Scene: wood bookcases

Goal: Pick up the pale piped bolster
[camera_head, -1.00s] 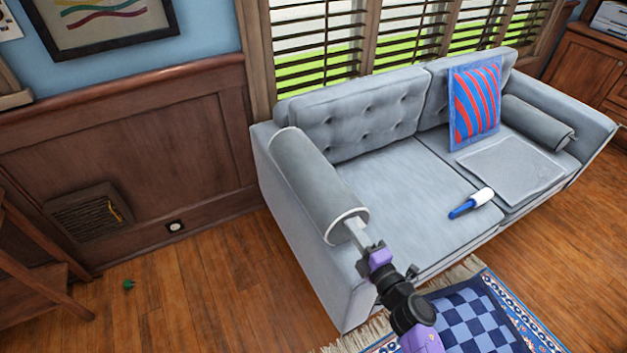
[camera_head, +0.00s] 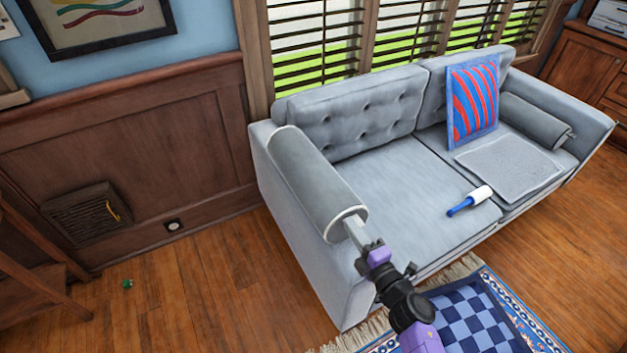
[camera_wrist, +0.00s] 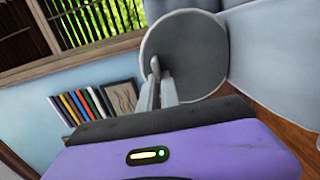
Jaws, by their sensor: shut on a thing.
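The pale piped bolster (camera_head: 312,180) is a grey cylinder with white piping round its end. It lies along the left arm of the grey sofa (camera_head: 395,185). My gripper (camera_head: 355,224) is at the bolster's near end, its fingers shut on it. In the wrist view the round end of the bolster (camera_wrist: 192,50) faces me, with my gripper's fingers (camera_wrist: 160,78) against it near the piped edge. The exact grip on the fabric is too small to make out. The bolster's underside is hidden.
A second, darker bolster (camera_head: 535,120) lies at the sofa's right arm. A striped red and blue cushion (camera_head: 473,102), a folded grey cloth (camera_head: 508,165) and a blue-handled lint roller (camera_head: 469,200) are on the seat. A patterned rug (camera_head: 470,320) lies in front.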

